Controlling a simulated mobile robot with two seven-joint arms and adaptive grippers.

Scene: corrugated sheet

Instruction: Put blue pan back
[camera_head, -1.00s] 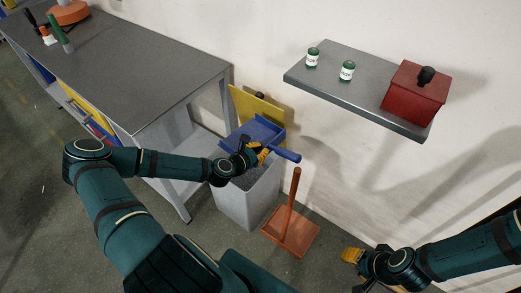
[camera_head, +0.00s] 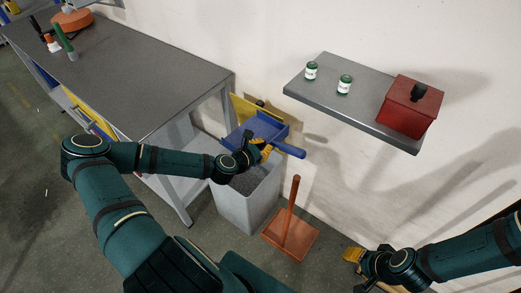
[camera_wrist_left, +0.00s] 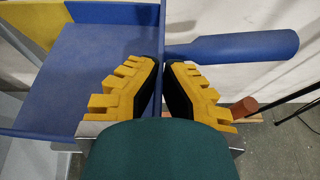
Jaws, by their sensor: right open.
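The blue pan (camera_head: 262,128) has a shallow tray and a round handle (camera_head: 287,149) that points right. It is held above the grey bin (camera_head: 244,205), near the wall. My left gripper (camera_head: 264,150) is shut on the pan's rear wall beside the handle. In the left wrist view, the yellow fingers (camera_wrist_left: 163,78) close on that wall, with the tray (camera_wrist_left: 85,75) to the left and the handle (camera_wrist_left: 235,46) to the right. My right gripper (camera_head: 352,264) is open and empty at the lower right, away from the pan.
A yellow panel (camera_head: 252,107) stands behind the pan. A reddish-brown stand with a stick (camera_head: 290,237) is on the floor right of the bin. A grey workbench (camera_head: 130,80) is at left. A wall shelf (camera_head: 320,92) holds two jars and a red box (camera_head: 408,108).

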